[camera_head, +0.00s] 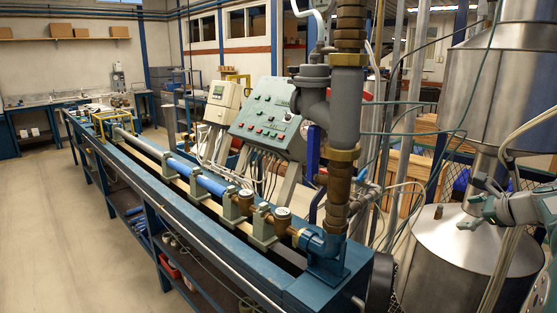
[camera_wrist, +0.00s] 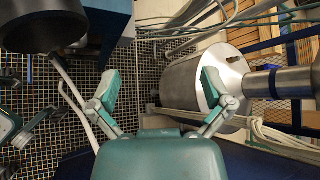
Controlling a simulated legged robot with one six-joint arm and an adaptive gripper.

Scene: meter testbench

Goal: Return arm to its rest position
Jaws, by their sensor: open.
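My gripper (camera_head: 474,203) is at the right edge of the head view, in front of the steel tank (camera_head: 440,262). Its fingers point left, toward the meter bench. In the wrist view, my gripper (camera_wrist: 160,88) has its two green-tipped fingers spread wide apart, with nothing between them. Part of my arm is cut off by the right edge of the head view.
The long blue meter bench (camera_head: 215,235) carries a pipe line, with a thick vertical pipe (camera_head: 343,120) at its near end. A green control panel (camera_head: 265,117) stands behind it. Cables (camera_head: 480,80) hang near my arm. The floor at left (camera_head: 70,220) is clear.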

